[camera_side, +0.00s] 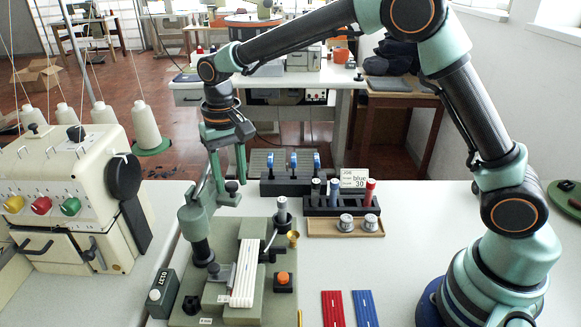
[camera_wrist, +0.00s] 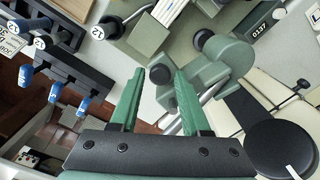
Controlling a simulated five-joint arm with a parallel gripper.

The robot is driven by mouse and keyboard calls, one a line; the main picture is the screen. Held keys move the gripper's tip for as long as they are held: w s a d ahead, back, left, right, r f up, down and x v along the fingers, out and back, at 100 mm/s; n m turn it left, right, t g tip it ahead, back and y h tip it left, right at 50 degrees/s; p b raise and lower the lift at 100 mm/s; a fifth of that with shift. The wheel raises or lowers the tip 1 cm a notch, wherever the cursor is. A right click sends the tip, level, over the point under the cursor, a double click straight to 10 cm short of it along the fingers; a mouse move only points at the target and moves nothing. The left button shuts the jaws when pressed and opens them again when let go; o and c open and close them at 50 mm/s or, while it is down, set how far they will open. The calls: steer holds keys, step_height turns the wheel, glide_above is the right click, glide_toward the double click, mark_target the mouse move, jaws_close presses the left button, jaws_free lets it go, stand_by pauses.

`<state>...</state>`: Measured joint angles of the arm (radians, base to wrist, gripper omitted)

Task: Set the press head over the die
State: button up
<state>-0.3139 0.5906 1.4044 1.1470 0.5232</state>
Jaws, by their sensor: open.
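My gripper (camera_side: 229,176) points down at the press with its fingers apart. In the wrist view, a dark knob on the press head (camera_wrist: 160,74) shows between the fingertips (camera_wrist: 160,70); contact cannot be told. In the side view the press head (camera_side: 228,198) stands out to the right of its green post (camera_side: 194,226), above the rear of the green base plate (camera_side: 222,312). A numbered silver-topped cylinder (camera_side: 282,209) stands upright at the plate's rear right; it shows in the wrist view too (camera_wrist: 98,32). I cannot tell for certain which part is the die.
A folded white cloth strip (camera_side: 245,268) lies on the plate, near an orange button (camera_side: 283,278). A black rack (camera_side: 345,206) holds cylinders behind right; a blue-topped stand (camera_side: 292,186) is left of it. A sewing machine (camera_side: 75,200) stands left.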

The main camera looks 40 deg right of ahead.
steer(key=shift+f, duration=0.25)
jaws_close()
steer(key=shift+r, duration=0.1)
stand_by(1.2)
